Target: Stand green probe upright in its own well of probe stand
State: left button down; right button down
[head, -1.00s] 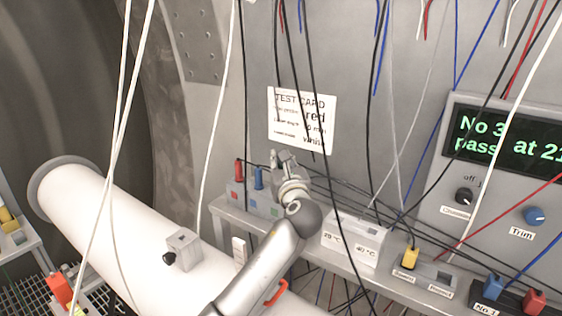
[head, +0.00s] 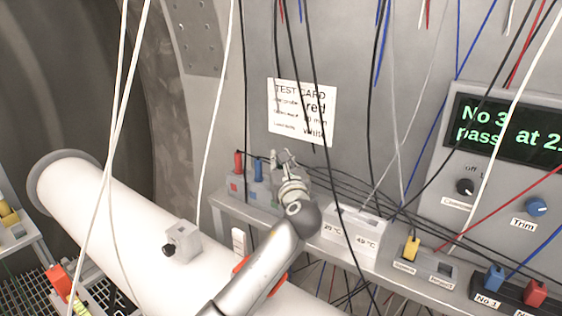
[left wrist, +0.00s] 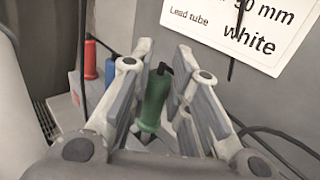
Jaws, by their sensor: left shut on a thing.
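The green probe (left wrist: 155,97) stands about upright between the fingers of my left gripper (left wrist: 160,85) in the left wrist view. The gripper is shut on it. In the head view my left gripper (head: 284,163) is over the right end of the probe stand (head: 232,189). The stand holds a red probe (head: 238,162) and a blue probe (head: 258,170), and has coloured squares on its front. The green probe's lower end is near the stand, but I cannot tell whether it is in its well. My right gripper is not in view.
A white box with temperature labels (head: 350,235) stands right of the stand on the grey shelf. Black cables run behind the gripper and hang in front. A test card (head: 302,112) is on the wall. A large white pipe (head: 120,215) lies in front.

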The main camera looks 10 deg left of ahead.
pick_arm(q)
jog(key=shift+f+b, duration=0.35)
jog(key=shift+f, duration=0.55)
jog(key=shift+s+f, duration=0.15)
jog(key=shift+f, duration=0.1)
jog(key=shift+f, duration=0.2)
jog(key=shift+r, duration=0.15)
